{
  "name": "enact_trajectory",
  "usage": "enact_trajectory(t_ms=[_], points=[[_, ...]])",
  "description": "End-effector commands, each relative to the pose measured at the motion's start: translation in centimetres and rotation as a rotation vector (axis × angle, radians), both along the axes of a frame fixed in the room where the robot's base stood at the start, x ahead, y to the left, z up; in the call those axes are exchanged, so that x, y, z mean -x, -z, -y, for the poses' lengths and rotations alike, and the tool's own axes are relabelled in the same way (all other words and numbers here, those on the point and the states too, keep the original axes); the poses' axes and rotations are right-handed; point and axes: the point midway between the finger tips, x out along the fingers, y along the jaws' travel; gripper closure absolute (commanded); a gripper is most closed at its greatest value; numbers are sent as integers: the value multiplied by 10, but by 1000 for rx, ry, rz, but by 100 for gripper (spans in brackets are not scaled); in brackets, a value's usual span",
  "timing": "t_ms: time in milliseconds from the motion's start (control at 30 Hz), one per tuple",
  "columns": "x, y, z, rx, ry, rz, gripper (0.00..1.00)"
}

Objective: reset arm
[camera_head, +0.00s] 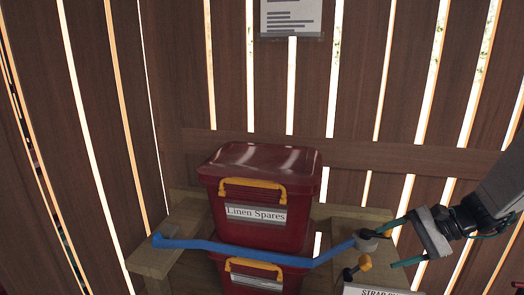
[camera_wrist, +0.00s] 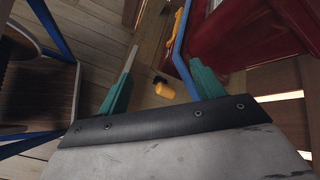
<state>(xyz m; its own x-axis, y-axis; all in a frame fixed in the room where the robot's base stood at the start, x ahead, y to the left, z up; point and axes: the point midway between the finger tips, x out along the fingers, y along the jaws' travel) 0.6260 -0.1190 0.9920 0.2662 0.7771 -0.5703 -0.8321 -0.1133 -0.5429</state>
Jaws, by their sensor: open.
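My gripper (camera_head: 392,246) is at the right in the head view, its two green fingers spread apart with nothing between them. Its upper fingertip is close to the grey round end piece (camera_head: 367,241) of a blue strap (camera_head: 270,259); I cannot tell whether they touch. The strap runs across the front of a red lidded bin labelled "Linen Spares" (camera_head: 255,190). In the wrist view my gripper (camera_wrist: 157,58) shows both fingers apart, with the blue strap (camera_wrist: 183,62) beside the right finger.
A second red bin (camera_head: 262,278) sits below the first. Wooden shelf rails (camera_head: 150,257) flank the bins. A yellow-orange knob (camera_head: 364,262) stands just left of the fingers, above a partly cut-off sign (camera_head: 375,291). A slatted wall (camera_head: 390,155) stands behind, with a notice (camera_head: 290,17).

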Motion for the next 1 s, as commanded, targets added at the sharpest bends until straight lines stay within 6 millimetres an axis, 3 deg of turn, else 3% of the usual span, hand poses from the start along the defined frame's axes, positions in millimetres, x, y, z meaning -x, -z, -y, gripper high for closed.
enact_trajectory(t_ms=[33,200,400,700,833,1000], points=[[11,-16,-20,59,-88,19,33],[57,-48,-66,257,-354,65,33],[115,-75,-96,509,-632,141,33],[185,-99,-98,889,-936,286,33],[200,-104,-93,995,-997,331,33],[203,-106,-91,1021,-1012,341,33]])
